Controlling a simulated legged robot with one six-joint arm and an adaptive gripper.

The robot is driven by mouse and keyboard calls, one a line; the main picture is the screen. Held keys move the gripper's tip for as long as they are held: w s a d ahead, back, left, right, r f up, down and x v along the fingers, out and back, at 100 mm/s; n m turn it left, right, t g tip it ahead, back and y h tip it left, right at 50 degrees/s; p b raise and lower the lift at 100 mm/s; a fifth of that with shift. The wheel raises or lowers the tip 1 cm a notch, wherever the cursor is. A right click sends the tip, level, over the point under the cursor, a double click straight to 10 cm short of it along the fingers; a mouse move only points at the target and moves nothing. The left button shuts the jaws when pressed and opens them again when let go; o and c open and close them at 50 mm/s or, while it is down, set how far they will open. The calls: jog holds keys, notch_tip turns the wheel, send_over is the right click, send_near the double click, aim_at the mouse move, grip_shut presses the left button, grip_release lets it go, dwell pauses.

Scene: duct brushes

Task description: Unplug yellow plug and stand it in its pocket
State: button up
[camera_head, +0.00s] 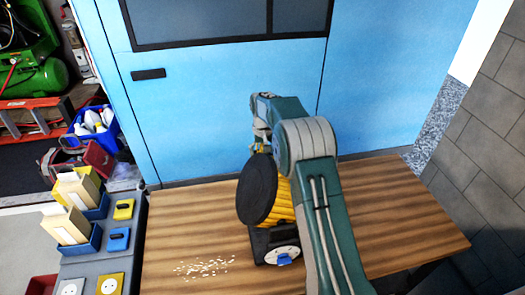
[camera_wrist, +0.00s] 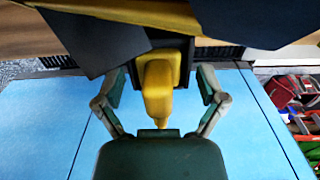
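The yellow plug (camera_wrist: 158,85) sits in a dark socket housing at the upper middle of the wrist view. My gripper (camera_wrist: 160,92) is open around it, with one finger on each side and a visible gap to the plug. In the head view my gripper (camera_head: 261,140) is behind the cable reel (camera_head: 258,190), which hides the yellow plug there. The reel has a black disc and a yellow drum on a dark base. A yellow block with a dark slot (camera_head: 124,210), perhaps the yellow pocket, lies on the grey bench at left.
A blue plug (camera_head: 284,259) sits in a white round socket at the reel's front. White bits (camera_head: 203,266) lie on the wooden table (camera_head: 180,225). The grey bench (camera_head: 135,240) also holds a blue slotted block (camera_head: 118,239) and blue holders (camera_head: 85,245). A blue door (camera_head: 210,110) stands behind.

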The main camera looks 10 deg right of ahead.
jog(key=shift+r, duration=0.2)
notch_tip(320, 180, up, 17)
dwell(1.0)
jog(key=shift+f, duration=0.1)
